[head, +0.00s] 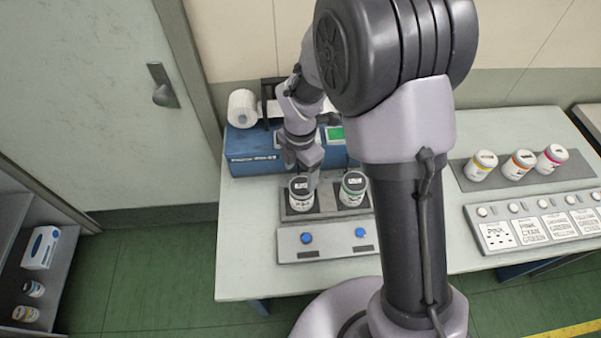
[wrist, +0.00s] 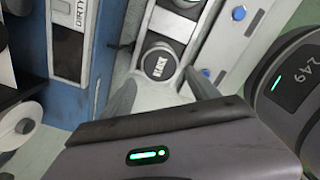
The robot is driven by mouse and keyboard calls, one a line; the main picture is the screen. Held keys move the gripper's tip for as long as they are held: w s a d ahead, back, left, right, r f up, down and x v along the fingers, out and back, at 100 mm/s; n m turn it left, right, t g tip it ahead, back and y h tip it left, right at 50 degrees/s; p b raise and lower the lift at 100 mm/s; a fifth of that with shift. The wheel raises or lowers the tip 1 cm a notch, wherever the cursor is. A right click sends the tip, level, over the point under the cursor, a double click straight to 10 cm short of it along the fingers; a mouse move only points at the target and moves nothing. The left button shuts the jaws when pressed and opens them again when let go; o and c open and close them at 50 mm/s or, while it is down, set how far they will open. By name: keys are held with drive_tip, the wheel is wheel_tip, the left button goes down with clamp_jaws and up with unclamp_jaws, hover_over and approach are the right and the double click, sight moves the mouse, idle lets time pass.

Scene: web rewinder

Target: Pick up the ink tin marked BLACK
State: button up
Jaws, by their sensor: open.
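In the head view this tin (head: 299,198) stands upright at the left of a dark pad on the grey plate. My gripper (wrist: 160,80) is open, and its two fingers reach toward either side of the tin. In the head view my gripper (head: 311,172) is close to the tin's lid, slightly to its right. I cannot tell whether the fingers touch the tin.
A blue machine (head: 254,158) with a paper roll (head: 243,108) is behind. A front panel (head: 325,240) has blue buttons. Several more tins, including a yellow-banded one (head: 481,166), stand at right. The table's front left is clear.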

sight(300, 186)
wheel_tip(300, 186, down, 7)
drive_tip(key=shift+f+b, duration=0.1)
drive_tip(key=shift+b, duration=0.9)
wheel_tip(300, 186, down, 6)
drive_tip(key=b, duration=0.2)
drive_tip(key=shift+d+r+b, duration=0.1)
drive_tip(key=shift+r+b, duration=0.1)
drive_tip(key=shift+b, duration=0.15)
drive_tip(key=shift+r, duration=0.1)
clamp_jaws()
